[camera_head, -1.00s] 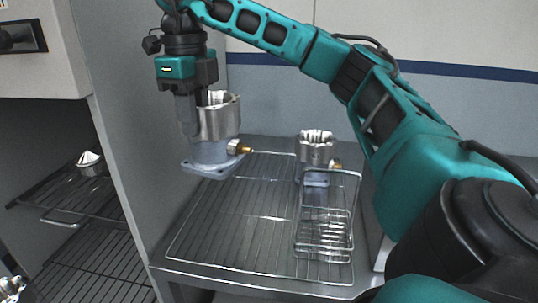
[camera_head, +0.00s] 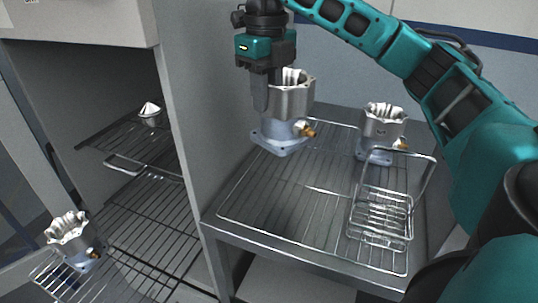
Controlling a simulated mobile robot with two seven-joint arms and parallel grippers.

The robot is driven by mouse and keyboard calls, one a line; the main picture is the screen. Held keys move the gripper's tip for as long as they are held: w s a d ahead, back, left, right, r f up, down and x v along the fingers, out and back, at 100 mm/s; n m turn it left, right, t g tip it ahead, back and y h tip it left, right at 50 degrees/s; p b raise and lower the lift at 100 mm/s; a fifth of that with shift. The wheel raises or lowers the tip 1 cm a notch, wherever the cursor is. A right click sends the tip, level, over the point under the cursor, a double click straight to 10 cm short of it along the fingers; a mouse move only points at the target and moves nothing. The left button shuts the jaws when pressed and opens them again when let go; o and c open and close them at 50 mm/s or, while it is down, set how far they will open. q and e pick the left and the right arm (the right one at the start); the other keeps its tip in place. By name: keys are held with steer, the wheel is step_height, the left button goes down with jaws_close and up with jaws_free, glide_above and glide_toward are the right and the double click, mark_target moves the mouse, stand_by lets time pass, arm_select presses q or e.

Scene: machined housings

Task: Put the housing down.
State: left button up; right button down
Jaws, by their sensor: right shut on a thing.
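The housing (camera_head: 292,102) has a silver toothed top, a blue-grey square flanged base and a brass fitting on its right side. My right gripper (camera_head: 268,92) points down and is shut on the left side of its upper wall. The housing hangs upright over the back left part of the wire rack (camera_head: 290,212) on the grey table; whether its base touches the rack is hard to tell. My left gripper is not in view.
A second similar housing (camera_head: 383,124) stands at the rack's back right, behind a wire basket (camera_head: 382,216). A grey panel (camera_head: 190,120) borders the rack on the left. The rack's middle is clear.

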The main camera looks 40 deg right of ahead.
mark_target(267, 148)
step_height(267, 148, down, 13)
steer(key=shift+f+b, duration=0.2)
steer(key=shift+b, duration=0.25)
steer(key=shift+f, duration=0.2)
steer(key=c, duration=0.9)
jaws_free()
steer(key=shift+c, duration=0.2)
step_height(267, 148, up, 12)
steer(key=shift+r+p, duration=0.15)
steer(key=shift+p, duration=0.3)
steer(key=shift+a, duration=0.1)
